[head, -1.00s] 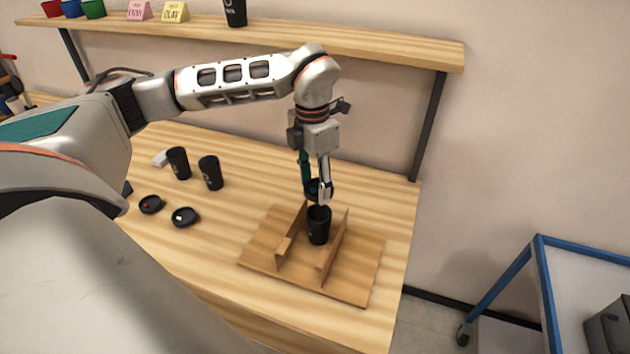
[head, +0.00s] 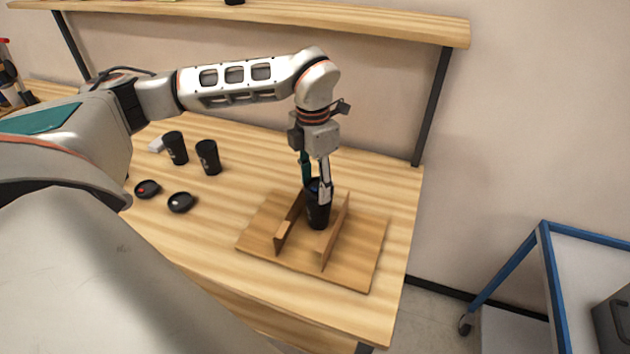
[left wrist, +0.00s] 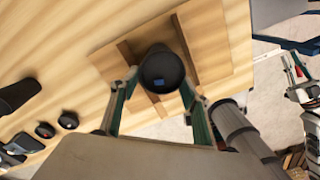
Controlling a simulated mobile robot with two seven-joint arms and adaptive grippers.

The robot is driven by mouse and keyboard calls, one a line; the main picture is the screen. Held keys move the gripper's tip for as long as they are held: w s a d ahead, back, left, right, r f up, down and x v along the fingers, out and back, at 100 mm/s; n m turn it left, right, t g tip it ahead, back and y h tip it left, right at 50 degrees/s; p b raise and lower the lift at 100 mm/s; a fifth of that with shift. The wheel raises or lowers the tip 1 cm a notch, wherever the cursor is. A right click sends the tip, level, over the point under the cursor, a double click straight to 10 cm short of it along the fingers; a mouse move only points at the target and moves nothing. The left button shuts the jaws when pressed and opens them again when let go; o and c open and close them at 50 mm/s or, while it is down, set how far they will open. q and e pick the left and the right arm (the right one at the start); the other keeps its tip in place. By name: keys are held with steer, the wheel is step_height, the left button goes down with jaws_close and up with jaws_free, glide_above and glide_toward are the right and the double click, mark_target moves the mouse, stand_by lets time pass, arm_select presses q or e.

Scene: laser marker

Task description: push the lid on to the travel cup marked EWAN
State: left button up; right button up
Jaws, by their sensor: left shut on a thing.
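A black travel cup (head: 317,216) stands upright between the two wooden rails of a jig. Any name on it is too small to read. My left gripper (head: 316,191) points down over the cup, its fingers shut on a dark lid with a blue mark. In the left wrist view the lid (left wrist: 160,72) lies between the two fingers and covers the cup's mouth. The lid is at the cup's rim; I cannot tell whether it is seated. At the right edge of the left wrist view is part of what looks like my right gripper (left wrist: 300,78), too small to judge.
The jig (head: 345,272) sits near the table's right end. Two more black cups (head: 175,148) (head: 208,157) and two loose lids (head: 147,189) (head: 181,202) stand to the left. A shelf (head: 390,25) hangs behind. A blue-framed cart (head: 548,275) stands at the right.

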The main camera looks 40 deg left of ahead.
stand_by(0.8)
arm_select(q)
steer(key=shift+f+p, duration=0.1)
steer(key=shift+p, duration=0.3)
stand_by(0.5)
stand_by(0.7)
steer(key=o, duration=1)
steer(key=o, duration=0.5)
